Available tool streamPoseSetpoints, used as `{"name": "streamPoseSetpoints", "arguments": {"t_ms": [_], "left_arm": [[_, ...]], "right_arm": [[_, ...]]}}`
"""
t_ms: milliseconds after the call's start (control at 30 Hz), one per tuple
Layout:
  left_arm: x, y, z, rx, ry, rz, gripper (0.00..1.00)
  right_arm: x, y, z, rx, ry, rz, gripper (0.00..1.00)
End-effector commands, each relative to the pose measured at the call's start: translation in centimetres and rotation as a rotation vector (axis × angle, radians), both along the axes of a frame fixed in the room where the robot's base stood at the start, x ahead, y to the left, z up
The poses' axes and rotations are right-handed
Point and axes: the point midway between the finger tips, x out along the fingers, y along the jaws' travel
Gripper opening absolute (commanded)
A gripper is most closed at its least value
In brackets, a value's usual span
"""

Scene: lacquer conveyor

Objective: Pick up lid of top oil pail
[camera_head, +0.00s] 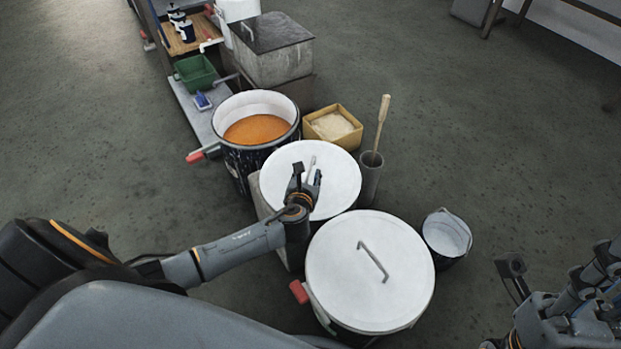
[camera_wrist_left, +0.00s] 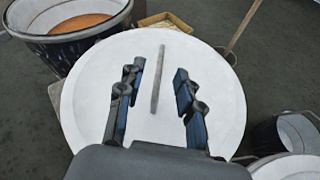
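The far pail's round white lid (camera_head: 338,179) lies flat on its pail in the head view. It also fills the middle of the left wrist view (camera_wrist_left: 215,100). Its thin grey bar handle (camera_wrist_left: 158,80) stands between the two fingers of my left gripper (camera_wrist_left: 160,85), with a gap on both sides. My left gripper in the head view (camera_head: 304,178) is over this lid, open and empty. A second white lid (camera_head: 340,265) with a bent grey handle (camera_head: 373,261) covers the nearer pail. My right gripper (camera_head: 516,277) is at the lower right, away from both lids; its fingers are partly seen.
An open pail of orange liquid (camera_head: 257,129) stands beyond the far lid. A yellow box (camera_head: 333,138), a grey tube holding a wooden stick (camera_head: 370,180) and a small bucket (camera_head: 447,236) stand close on the right. Open floor lies further right.

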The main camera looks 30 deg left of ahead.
Motion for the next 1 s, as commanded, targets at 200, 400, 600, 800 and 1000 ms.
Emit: {"name": "streamPoseSetpoints", "arguments": {"t_ms": [200, 400, 600, 800, 1000], "left_arm": [[2.2, 0.8, -2.3, 0.000, -0.001, 0.002, 0.36], [4.0, 1.3, -2.7, -0.001, -0.001, 0.000, 0.36], [4.1, 1.4, -2.6, 0.000, 0.000, 0.000, 0.36], [4.1, 1.4, -2.6, 0.000, 0.000, 0.000, 0.05], [4.1, 1.4, -2.5, 0.000, -0.001, 0.000, 0.00]], "right_arm": [[-0.4, -0.1, -2.7, 0.007, -0.019, 0.002, 0.35], [-0.2, 0.0, -2.8, 0.004, -0.040, 0.000, 0.35], [-0.1, 0.0, -2.5, 0.002, -0.041, 0.001, 0.35], [-0.1, 0.0, -2.5, 0.002, -0.042, 0.001, 0.35], [-0.1, 0.0, -2.5, 0.003, -0.039, 0.001, 0.35]]}}
